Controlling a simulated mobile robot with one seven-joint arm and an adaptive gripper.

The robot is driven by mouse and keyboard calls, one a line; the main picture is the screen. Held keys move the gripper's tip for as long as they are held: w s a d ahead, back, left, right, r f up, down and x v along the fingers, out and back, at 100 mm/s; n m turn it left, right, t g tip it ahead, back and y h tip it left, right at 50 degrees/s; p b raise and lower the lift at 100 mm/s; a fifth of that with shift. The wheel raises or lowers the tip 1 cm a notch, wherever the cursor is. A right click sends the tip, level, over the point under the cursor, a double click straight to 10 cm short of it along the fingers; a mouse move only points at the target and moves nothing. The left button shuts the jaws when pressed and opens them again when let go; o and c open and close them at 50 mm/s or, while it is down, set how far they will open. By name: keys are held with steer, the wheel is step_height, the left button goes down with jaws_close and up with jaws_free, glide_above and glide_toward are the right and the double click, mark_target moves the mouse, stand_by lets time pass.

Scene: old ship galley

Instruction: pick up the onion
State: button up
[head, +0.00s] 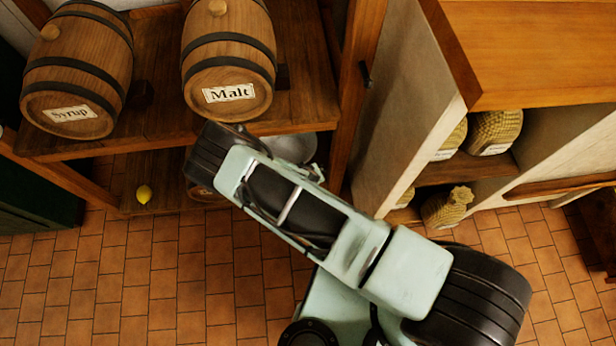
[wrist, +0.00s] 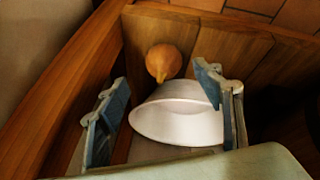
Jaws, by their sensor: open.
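The onion (wrist: 163,62), round and orange-brown with a small stem end, sits on a wooden shelf board in the wrist view. A pale bowl (wrist: 178,118) lies just below it in the picture, close to it. My gripper (wrist: 163,82) is open and empty, with one finger left of the bowl and one at its right edge. The onion shows between and beyond the fingertips; I see no contact with it.
Barrels marked Syrup (head: 78,70) and Malt (head: 228,60) stand on the upper shelf (head: 150,118). A lemon (head: 144,194) lies on the lower shelf. A wooden post (head: 355,85) and a cabinet (head: 415,110) with sacks stand to the right. The tiled floor (head: 180,280) is clear at lower left.

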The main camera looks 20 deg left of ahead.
steer(key=b+x, duration=0.1)
steer(key=x, duration=0.1)
steer(key=b+x, duration=0.1)
steer(key=x, duration=0.2)
steer(key=shift+a+f+b, duration=0.3)
steer(key=shift+f+b, duration=0.1)
steer(key=c, duration=1.3)
steer(key=shift+s+r, duration=0.1)
steer(key=shift+r, duration=0.05)
